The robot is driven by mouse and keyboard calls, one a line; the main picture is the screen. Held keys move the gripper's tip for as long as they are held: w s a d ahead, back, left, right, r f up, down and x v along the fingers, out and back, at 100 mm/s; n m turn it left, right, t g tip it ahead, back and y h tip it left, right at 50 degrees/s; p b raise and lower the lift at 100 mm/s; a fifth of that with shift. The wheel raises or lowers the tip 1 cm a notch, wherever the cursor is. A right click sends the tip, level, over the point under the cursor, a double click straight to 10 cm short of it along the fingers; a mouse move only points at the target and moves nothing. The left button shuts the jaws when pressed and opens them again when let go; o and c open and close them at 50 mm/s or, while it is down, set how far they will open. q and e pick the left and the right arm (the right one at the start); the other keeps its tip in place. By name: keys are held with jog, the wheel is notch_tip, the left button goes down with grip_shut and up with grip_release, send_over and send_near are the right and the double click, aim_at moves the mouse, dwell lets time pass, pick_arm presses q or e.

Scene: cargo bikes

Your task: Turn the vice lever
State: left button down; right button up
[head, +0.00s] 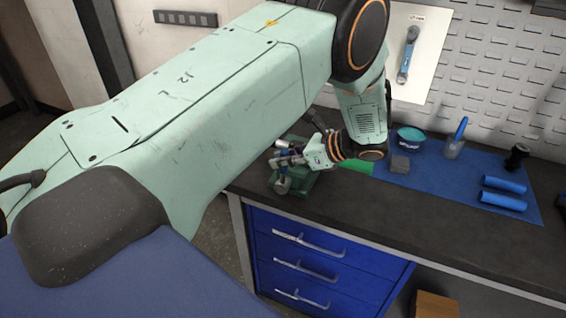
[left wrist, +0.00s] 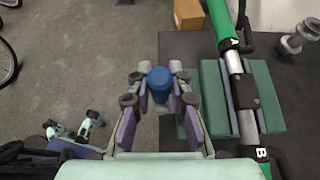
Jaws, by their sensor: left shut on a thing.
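The green vice (head: 308,182) sits at the left front corner of the dark workbench. In the left wrist view the vice (left wrist: 268,98) holds a silver bar (left wrist: 246,122) with green-and-black ends marked A and B. The lever's blue end (left wrist: 159,79) stands between the fingers of my left gripper (left wrist: 159,92). My left gripper (head: 286,158) is shut on it at the vice's side, seen from above by the wrist camera. The rest of the lever is mostly hidden by the fingers. My right gripper does not show.
Blue drawers (head: 335,262) are below. A pegboard (head: 500,80) stands behind. Open floor lies left of the bench.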

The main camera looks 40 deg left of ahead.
pick_arm(q)
jog(key=shift+w+d+y+b, duration=0.15)
jog(key=shift+d+y+b, duration=0.15)
jog(key=shift+y, duration=0.1)
dwell(0.3)
jog(key=c, duration=1.6)
grip_release()
jog(key=o, duration=0.4)
jog(key=shift+d, duration=0.25)
jog(key=shift+a, duration=0.3)
jog(key=v, duration=1.2)
jog(key=shift+d, duration=0.1)
jog(key=shift+c, duration=0.4)
